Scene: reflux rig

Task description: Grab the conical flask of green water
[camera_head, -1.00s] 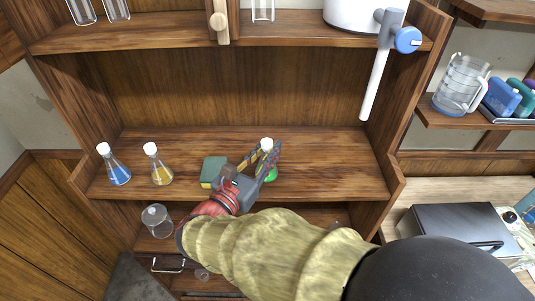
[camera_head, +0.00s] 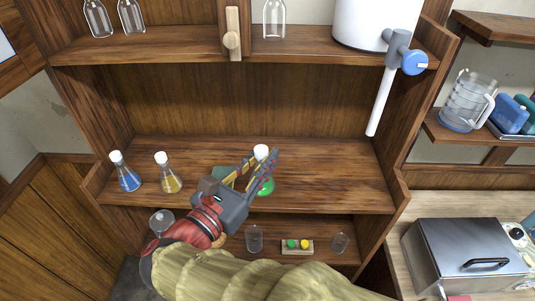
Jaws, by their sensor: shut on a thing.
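The conical flask of green water (camera_head: 267,187) is on the middle shelf, right of centre. Its white stopper (camera_head: 261,151) and a patch of green liquid show; the rest is hidden behind my gripper. My gripper (camera_head: 262,165) reaches in from the lower left, with its fingers on either side of the flask, shut on it. Whether the flask's base touches the shelf is hard to tell. A flask of blue liquid (camera_head: 127,178) and a flask of yellow liquid (camera_head: 169,178) stand upright on the same shelf to the left.
A white tank with a blue-knobbed tap and pipe (camera_head: 379,95) hangs down at the right. The lower shelf holds glass jars (camera_head: 254,239) and a small rack (camera_head: 297,247). The middle shelf's right side is clear.

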